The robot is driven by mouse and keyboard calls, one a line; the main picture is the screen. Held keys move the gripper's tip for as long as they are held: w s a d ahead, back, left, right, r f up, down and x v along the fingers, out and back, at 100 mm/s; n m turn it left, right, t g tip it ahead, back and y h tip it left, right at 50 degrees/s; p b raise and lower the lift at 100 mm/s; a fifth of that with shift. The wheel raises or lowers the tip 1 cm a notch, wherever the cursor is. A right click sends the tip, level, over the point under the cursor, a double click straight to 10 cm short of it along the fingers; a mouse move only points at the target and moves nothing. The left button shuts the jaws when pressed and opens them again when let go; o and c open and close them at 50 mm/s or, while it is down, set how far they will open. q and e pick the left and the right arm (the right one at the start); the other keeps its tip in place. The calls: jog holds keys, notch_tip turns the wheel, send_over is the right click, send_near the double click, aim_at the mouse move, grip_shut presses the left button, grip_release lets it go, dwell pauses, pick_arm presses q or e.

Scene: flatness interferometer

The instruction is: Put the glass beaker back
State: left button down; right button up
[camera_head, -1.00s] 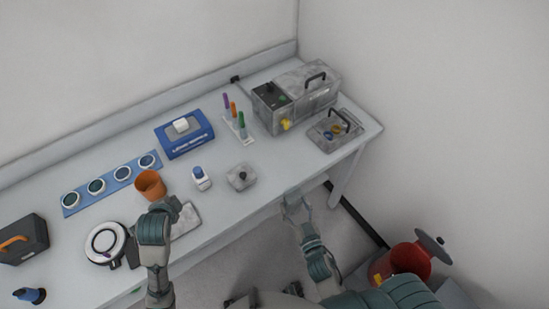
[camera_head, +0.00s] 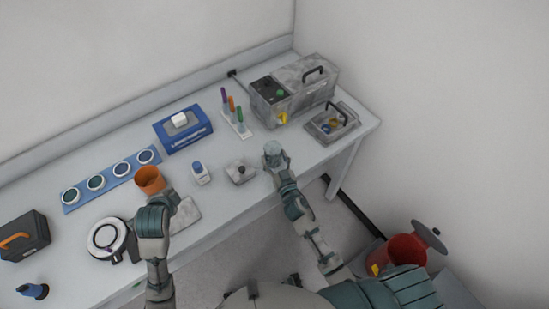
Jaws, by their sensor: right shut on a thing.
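The glass beaker (camera_head: 272,147) shows as a small pale, clear cylinder at the tip of my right gripper (camera_head: 273,158). My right gripper is shut on it, over the front part of the bench, right of the grey block with a knob. The fingers partly hide the beaker. My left gripper (camera_head: 167,201) is over the front of the bench, just in front of the orange cup (camera_head: 149,180) and beside a flat grey plate (camera_head: 186,214). Its fingers are too small and too covered to tell whether they are open.
On the bench (camera_head: 240,208) stand a blue box (camera_head: 183,134), a rack of coloured tubes (camera_head: 239,125), a grey machine (camera_head: 295,90), a handled tray (camera_head: 332,128), a small bottle (camera_head: 200,173) and the knobbed block (camera_head: 240,172). A red bin (camera_head: 405,251) stands on the right.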

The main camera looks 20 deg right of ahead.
jog(key=shift+s+r, duration=0.1)
jog(key=shift+d, duration=0.2)
jog(key=o, duration=1.2)
jog(key=shift+d+f, duration=0.2)
jog(key=shift+d, duration=0.05)
jog(key=shift+a, duration=0.1)
jog(key=shift+s+a+r, duration=0.2)
jog(key=s, duration=0.7)
jog(key=s+d, duration=0.1)
jog(key=s, duration=0.3)
jog(key=shift+s+d+b, duration=0.1)
jog(key=shift+s+b, duration=0.2)
